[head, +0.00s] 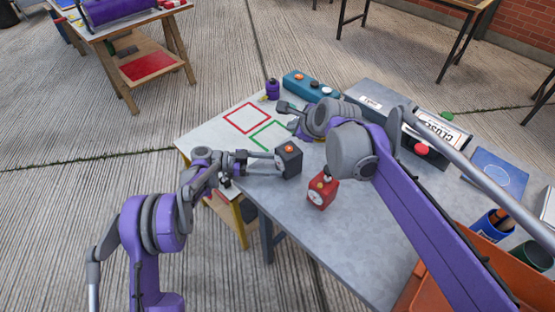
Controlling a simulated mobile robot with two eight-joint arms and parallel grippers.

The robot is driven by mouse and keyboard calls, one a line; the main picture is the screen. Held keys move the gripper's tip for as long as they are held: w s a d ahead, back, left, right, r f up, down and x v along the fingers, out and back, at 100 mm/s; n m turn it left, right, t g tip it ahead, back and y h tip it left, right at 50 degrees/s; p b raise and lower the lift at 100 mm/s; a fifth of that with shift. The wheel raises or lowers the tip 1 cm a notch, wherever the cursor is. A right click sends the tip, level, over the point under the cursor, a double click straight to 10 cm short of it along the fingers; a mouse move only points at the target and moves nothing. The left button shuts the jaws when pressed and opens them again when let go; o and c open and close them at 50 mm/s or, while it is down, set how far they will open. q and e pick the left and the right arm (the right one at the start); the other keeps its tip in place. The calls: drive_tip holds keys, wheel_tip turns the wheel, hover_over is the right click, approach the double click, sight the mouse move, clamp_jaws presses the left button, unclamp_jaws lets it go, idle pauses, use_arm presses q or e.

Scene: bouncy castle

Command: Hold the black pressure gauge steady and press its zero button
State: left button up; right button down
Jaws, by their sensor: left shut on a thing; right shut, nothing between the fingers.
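The black pressure gauge (292,163) is a dark box with a small pale dial at its top front, near the table's left edge. My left gripper (270,155) is shut on its left side; I cannot tell whether the gauge touches the table. My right gripper (283,107) is shut and empty, beyond the black gauge and apart from it, near the green outlined square. The zero button is too small to make out for certain.
Behind are a purple container (272,90), a teal button box (300,83) and a long grey box (372,96) with labels. Red (246,118) and green (262,133) outlined squares mark the left end.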

use_arm(q)
drive_tip(key=shift+f, duration=0.15)
drive_tip(key=o, duration=1)
drive_tip(key=shift+w, duration=0.1)
use_arm(e)
drive_tip(key=shift+w+f, duration=0.1)
